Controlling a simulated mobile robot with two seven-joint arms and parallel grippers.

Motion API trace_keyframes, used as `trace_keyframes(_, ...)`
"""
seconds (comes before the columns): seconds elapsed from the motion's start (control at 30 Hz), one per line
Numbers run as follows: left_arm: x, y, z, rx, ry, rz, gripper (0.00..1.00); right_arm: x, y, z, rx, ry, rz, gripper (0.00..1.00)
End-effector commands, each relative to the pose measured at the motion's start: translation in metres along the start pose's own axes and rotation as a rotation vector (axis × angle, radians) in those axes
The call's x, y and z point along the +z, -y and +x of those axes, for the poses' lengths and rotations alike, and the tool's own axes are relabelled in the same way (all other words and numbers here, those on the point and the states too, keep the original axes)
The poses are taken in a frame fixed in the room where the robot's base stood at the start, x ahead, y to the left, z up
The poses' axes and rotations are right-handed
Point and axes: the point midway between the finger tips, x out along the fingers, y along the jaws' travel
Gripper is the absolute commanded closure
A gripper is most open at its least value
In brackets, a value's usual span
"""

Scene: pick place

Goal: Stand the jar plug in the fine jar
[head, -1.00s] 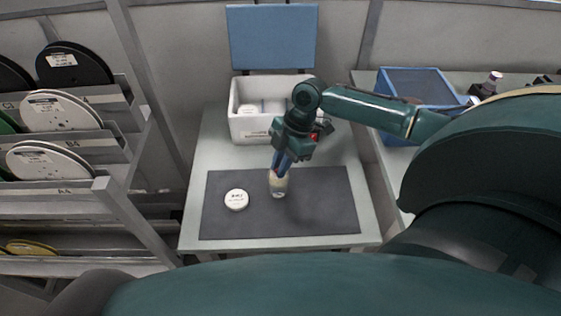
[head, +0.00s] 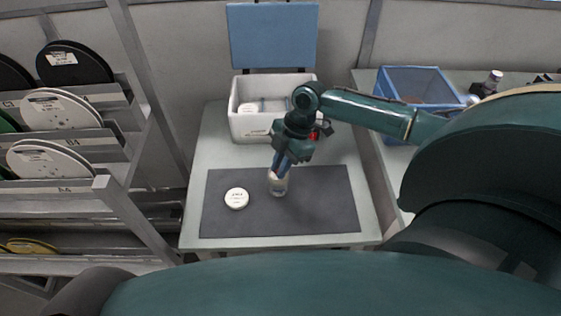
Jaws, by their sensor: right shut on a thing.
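A round white lid-like disc with a printed label (head: 236,198) lies on the mat left of the jar. My left gripper is not in view.
A white bin (head: 241,128) stands at the table's back, below a blue panel (head: 272,38). The dark mat (head: 325,210) is clear on its right. A blue crate (head: 392,118) is on the right-hand bench. A rack with discs (head: 62,110) stands left.

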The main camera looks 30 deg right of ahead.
Motion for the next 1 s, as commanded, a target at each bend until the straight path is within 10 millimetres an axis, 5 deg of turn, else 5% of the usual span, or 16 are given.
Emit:
trace_keyframes(0.27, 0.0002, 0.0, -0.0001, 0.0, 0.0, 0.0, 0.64, 0.0007, 0.0003, 0.001, -0.001, 0.001, 0.0, 1.0)
trace_keyframes(0.3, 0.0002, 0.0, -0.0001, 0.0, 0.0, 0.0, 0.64, 0.0008, 0.0004, 0.0011, -0.001, 0.001, 0.0, 0.85)
trace_keyframes(0.57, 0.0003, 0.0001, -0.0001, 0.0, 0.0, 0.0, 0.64, 0.001, 0.0006, 0.0013, -0.001, 0.002, 0.0, 0.64)
trace_keyframes(0.6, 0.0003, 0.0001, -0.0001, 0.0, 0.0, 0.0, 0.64, 0.0011, 0.0006, 0.0013, -0.001, 0.002, 0.001, 0.64)
trace_keyframes(0.63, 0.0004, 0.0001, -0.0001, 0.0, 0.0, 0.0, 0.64, 0.0012, 0.0006, 0.0013, -0.001, 0.002, 0.001, 0.8)
trace_keyframes(1.0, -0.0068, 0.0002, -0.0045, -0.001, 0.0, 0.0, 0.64, -0.0018, 0.0008, -0.0059, -0.002, 0.002, 0.001, 0.76)
